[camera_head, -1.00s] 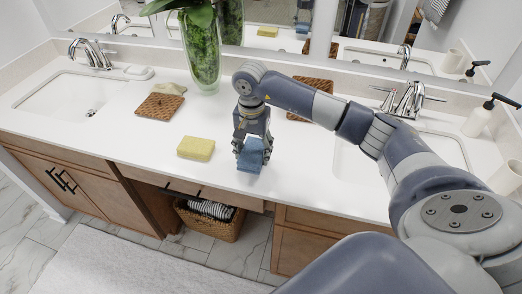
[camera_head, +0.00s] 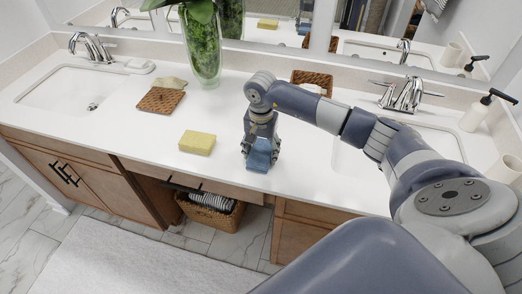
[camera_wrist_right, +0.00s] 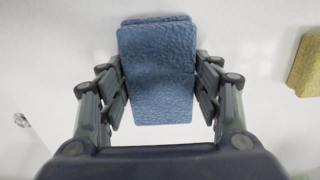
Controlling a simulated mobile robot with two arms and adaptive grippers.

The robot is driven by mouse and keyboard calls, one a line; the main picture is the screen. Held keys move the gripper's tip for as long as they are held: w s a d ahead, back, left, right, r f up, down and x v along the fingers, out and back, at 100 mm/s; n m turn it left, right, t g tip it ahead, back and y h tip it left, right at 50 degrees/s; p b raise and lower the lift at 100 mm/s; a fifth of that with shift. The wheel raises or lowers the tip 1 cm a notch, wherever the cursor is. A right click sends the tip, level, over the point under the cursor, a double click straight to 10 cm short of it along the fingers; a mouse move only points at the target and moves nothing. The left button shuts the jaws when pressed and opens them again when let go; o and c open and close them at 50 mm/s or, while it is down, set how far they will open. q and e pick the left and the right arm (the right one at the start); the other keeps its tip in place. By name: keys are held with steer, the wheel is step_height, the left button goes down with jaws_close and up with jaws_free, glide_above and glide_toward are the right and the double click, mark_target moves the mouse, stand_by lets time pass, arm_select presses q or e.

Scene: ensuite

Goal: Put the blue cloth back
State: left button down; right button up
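The blue cloth (camera_head: 258,158) is a small folded, textured piece at the middle of the white counter. My right gripper (camera_head: 260,135) points down over it, with its fingers around it. In the right wrist view the cloth (camera_wrist_right: 158,72) lies between the two finger sets of the gripper (camera_wrist_right: 160,85), which close on its left and right sides. Whether the cloth touches the counter is hard to tell. A woven tray (camera_head: 312,78) lies behind my right arm, partly hidden by it. My left gripper is not in view.
A yellow sponge (camera_head: 197,142) lies left of the cloth. A glass vase (camera_head: 203,50) stands at the back. Sinks and taps flank the counter; a soap bottle (camera_head: 478,112) is at right.

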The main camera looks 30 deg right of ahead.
mark_target(261, 151)
steer(key=shift+o, duration=0.7)
steer(key=shift+r, duration=0.1)
steer(key=shift+r+p, duration=0.2)
steer(key=shift+p, duration=0.1)
step_height(261, 151, up, 12)
steer(key=b, duration=0.4)
steer(key=shift+f, duration=0.1)
